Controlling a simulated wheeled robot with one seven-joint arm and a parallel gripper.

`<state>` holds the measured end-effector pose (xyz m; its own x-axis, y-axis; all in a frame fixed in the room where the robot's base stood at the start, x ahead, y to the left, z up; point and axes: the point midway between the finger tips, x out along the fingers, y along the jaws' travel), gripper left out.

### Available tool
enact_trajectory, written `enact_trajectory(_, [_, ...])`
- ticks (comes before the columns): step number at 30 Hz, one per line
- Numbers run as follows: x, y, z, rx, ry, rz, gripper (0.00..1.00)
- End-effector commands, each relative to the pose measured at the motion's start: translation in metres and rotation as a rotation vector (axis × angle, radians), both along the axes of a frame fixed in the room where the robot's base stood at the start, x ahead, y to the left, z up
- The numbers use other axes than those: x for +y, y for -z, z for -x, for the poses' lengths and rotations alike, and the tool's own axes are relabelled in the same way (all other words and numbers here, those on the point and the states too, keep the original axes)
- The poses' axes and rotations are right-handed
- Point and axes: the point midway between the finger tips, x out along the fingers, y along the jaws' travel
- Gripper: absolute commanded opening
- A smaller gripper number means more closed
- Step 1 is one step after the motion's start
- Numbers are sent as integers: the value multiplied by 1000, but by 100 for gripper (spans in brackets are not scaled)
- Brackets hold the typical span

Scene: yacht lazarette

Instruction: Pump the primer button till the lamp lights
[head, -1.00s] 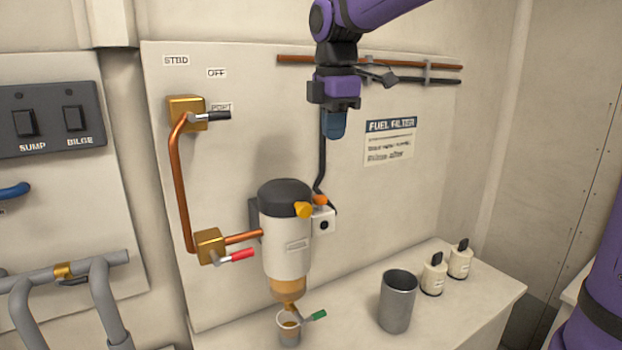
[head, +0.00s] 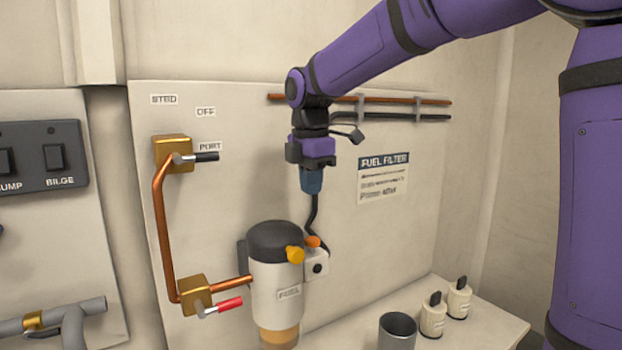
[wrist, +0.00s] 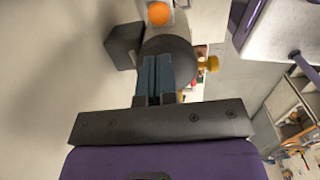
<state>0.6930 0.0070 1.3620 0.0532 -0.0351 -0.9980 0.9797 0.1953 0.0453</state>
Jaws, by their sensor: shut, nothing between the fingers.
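The fuel filter (head: 277,293) has a black cap (head: 275,240), which also shows in the wrist view (wrist: 172,48). A yellow knob (head: 294,255) sticks out of the cap's front right; it also shows in the wrist view (wrist: 210,63). A rounded orange piece (head: 313,242) sits at the top of a small white box (head: 311,262) with a dark round spot. The orange piece also shows in the wrist view (wrist: 158,13). I cannot tell which is primer button or lamp; no glow is clear. My gripper (head: 311,188) is shut, empty and pointing down above them, apart from both.
Left of the filter are a copper pipe (head: 163,235), a black-handled valve (head: 173,154) and a red-handled valve (head: 196,295). A dark cable (head: 312,212) runs up the panel behind my gripper. A grey cup (head: 397,331) and two small bottles (head: 433,316) stand at the right.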

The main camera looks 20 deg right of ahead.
Motion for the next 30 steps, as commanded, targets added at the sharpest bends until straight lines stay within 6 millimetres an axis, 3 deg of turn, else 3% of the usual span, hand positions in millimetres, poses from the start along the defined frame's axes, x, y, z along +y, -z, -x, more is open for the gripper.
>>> enact_trajectory(9, [-2,61,-2,5,0,1,0])
enact_trajectory(15, [-3,88,-4,2,0,0,0])
enact_trajectory(21, [-3,100,-5,1,0,0,0])
enact_trajectory(30, [-4,101,-5,0,0,0,0])
